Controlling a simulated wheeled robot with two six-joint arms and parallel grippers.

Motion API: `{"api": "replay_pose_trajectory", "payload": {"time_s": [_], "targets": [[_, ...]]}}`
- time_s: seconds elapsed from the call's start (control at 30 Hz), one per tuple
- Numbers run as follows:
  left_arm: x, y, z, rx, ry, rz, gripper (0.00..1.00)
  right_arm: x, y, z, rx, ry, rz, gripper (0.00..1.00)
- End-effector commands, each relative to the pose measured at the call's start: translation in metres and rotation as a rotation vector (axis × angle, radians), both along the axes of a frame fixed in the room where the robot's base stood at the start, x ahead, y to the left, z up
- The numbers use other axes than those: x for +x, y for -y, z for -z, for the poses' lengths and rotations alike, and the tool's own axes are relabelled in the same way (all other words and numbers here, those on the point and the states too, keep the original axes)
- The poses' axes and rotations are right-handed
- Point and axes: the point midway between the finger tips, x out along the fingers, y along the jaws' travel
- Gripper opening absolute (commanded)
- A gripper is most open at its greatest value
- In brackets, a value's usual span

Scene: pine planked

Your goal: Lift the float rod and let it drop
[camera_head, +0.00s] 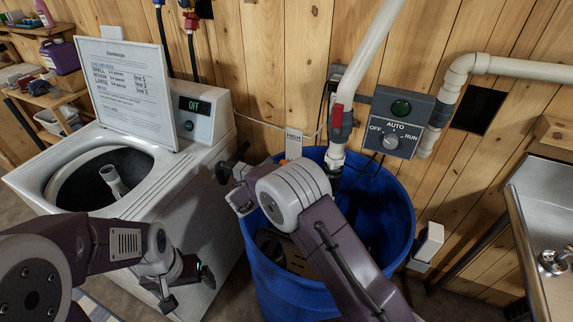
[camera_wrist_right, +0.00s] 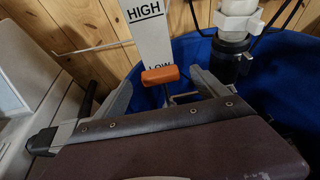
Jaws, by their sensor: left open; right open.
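In the right wrist view, an orange grip (camera_wrist_right: 160,75), apparently the top of the float rod, stands in front of a white HIGH/LOW gauge plate (camera_wrist_right: 148,30), near the LOW mark. A thin stem shows below it. My right gripper (camera_wrist_right: 165,88) is open, its grey fingers on either side of the stem area; contact cannot be told. My left gripper (camera_head: 188,290) is open and empty, low in front of the washer (camera_head: 185,205).
A white pipe with a red-handled valve (camera_head: 341,122) drops into the tub. A grey AUTO/OFF/RUN switch box (camera_head: 397,122) is on the wall to its right. A steel sink (camera_head: 545,205) is at far right.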

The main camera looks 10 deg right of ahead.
Motion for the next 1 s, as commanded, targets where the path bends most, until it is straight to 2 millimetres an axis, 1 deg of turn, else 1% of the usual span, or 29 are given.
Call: {"api": "replay_pose_trajectory", "payload": {"time_s": [0.03,0.1,0.2,0.33,0.53,0.83,0.93,1.0], "targets": [[0.000,0.000,-0.003,0.000,0.000,0.000,0.94,0.008,0.006,0.003,-0.002,-0.001,0.002,0.84],[0.000,0.000,-0.004,0.000,0.000,0.000,0.94,0.017,0.012,0.008,0.000,-0.001,0.003,0.84],[0.000,0.000,-0.005,0.000,0.000,0.000,0.94,0.026,0.018,0.012,0.000,0.001,0.002,0.84],[0.000,0.000,-0.005,0.000,0.000,0.000,0.94,0.031,0.021,0.015,0.001,0.001,0.000,0.84],[0.000,0.000,-0.005,0.000,0.000,0.000,0.94,0.031,0.021,0.015,0.001,0.001,-0.001,0.84],[0.000,0.000,-0.005,0.000,0.000,0.000,0.94,0.031,0.020,0.015,0.001,0.001,-0.001,0.00],[0.000,0.000,-0.005,0.000,0.000,0.000,0.94,0.031,0.020,0.014,0.001,0.001,-0.001,0.00],[0.000,0.000,-0.010,0.000,0.000,0.000,0.94,0.031,0.020,0.007,0.001,0.002,0.000,0.00]]}}
